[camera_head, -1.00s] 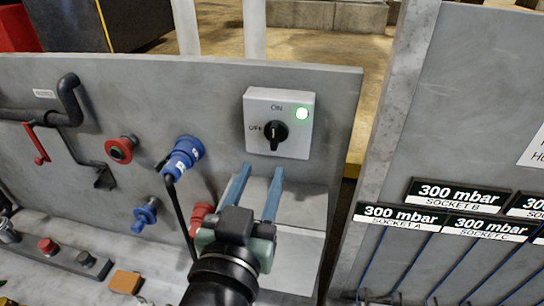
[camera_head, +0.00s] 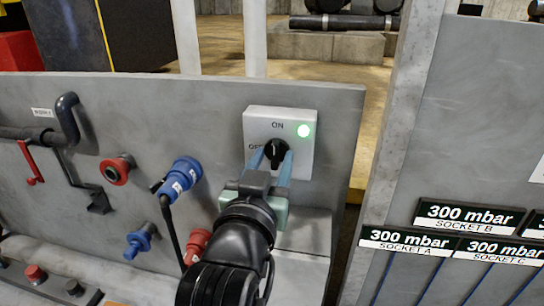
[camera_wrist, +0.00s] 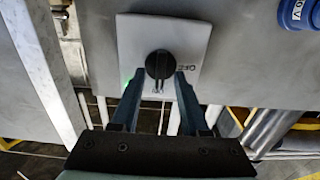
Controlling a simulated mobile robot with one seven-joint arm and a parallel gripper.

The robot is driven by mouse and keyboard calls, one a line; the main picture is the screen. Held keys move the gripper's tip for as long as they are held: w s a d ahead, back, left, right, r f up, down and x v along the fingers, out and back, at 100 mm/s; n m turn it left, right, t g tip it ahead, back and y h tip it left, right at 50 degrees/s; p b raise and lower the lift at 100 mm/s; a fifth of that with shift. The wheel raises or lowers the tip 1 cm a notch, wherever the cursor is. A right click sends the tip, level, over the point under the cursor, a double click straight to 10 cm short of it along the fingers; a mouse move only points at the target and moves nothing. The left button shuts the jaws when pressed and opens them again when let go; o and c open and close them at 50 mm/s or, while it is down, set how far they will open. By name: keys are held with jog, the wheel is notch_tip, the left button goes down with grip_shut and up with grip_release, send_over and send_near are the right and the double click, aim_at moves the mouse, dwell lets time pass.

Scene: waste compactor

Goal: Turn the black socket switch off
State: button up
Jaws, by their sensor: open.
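The black socket switch (camera_head: 276,150) is a round knob on a light grey box (camera_head: 296,121) fixed to the grey panel. The box is marked ON at the top and OFF at the left, and a green light (camera_head: 304,130) glows at its upper right. The knob's white mark points up toward ON. My gripper (camera_head: 272,158) is open, its two blue fingers reaching up to the knob, one on each side. In the wrist view the knob (camera_wrist: 160,65) lies between and just beyond the fingertips of my gripper (camera_wrist: 160,78). I cannot tell whether they touch it.
A grey post (camera_head: 400,150) and pressure-label boards (camera_head: 470,217) stand at the right.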

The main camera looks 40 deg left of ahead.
grip_shut()
dwell(0.3)
jog(key=shift+n, duration=0.3)
jog(key=n, duration=0.3)
jog(key=shift+a+n+p, duration=0.1)
jog(key=shift+n+p, duration=0.2)
jog(key=shift+p, duration=0.1)
jog(key=n, duration=0.4)
jog(key=shift+f+n, duration=0.1)
jog(key=shift+n, duration=0.2)
jog(key=n, duration=0.4)
jog(key=shift+a+f+n+p, duration=0.1)
jog(key=shift+a+n+p, duration=0.05)
jog(key=shift+n+p, duration=0.15)
jog(key=n, duration=0.4)
jog(key=shift+f+n, duration=0.1)
jog(key=shift+n, duration=0.2)
